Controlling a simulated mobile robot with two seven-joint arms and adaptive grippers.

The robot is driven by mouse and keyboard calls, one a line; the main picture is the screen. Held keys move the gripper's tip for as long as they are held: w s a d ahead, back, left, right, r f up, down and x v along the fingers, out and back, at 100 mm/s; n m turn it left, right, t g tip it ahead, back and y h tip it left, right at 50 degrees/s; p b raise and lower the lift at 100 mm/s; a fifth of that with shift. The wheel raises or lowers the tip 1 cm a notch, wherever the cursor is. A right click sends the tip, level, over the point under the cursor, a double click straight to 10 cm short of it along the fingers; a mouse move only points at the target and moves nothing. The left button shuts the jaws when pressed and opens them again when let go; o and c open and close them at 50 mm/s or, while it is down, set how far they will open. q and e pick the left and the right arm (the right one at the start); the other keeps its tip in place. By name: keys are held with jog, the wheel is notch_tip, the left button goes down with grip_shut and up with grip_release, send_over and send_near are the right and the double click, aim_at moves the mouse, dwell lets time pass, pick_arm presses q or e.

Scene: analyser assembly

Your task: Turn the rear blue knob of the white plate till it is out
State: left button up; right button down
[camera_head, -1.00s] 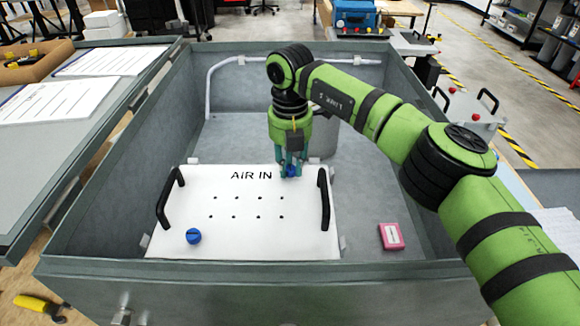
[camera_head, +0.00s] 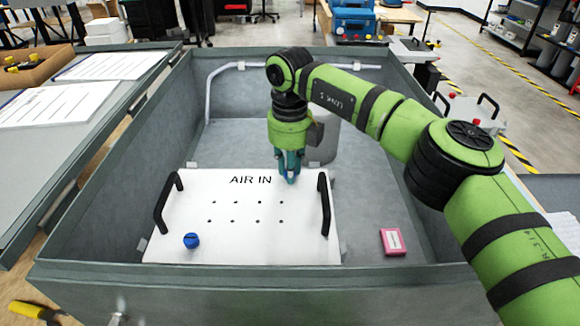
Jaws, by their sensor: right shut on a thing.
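The white plate (camera_head: 185,222) marked "AIR IN" lies flat inside the large grey open box, with a black handle at its left and right. My right gripper (camera_head: 290,178) points down at the plate's rear right area, just right of the lettering. It is shut on the rear blue knob, which its teal fingers almost wholly hide. I cannot tell whether the knob is still in the plate. The front blue knob (camera_head: 191,241) sits at the plate's front left, clear of the gripper. My left gripper is not in view.
A pink and white small box (camera_head: 393,241) lies on the box floor right of the plate. A grey cylinder (camera_head: 324,140) stands behind the gripper. The grey box (camera_head: 230,283) has raised walls all round. Its floor right of the plate is mostly free.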

jog(key=n, duration=0.4)
jog(key=shift+f+n, duration=0.1)
jog(key=shift+n, duration=0.2)
jog(key=n, duration=0.5)
jog(key=shift+s, duration=0.1)
jog(key=n, duration=0.5)
jog(key=shift+s+f, duration=0.1)
jog(key=n, duration=0.4)
jog(key=shift+n+p, duration=0.3)
jog(key=shift+p, duration=0.05)
jog(key=n, duration=1.3)
jog(key=shift+n, duration=0.3)
jog(key=shift+n+p, duration=0.3)
jog(key=shift+n, duration=1.9)
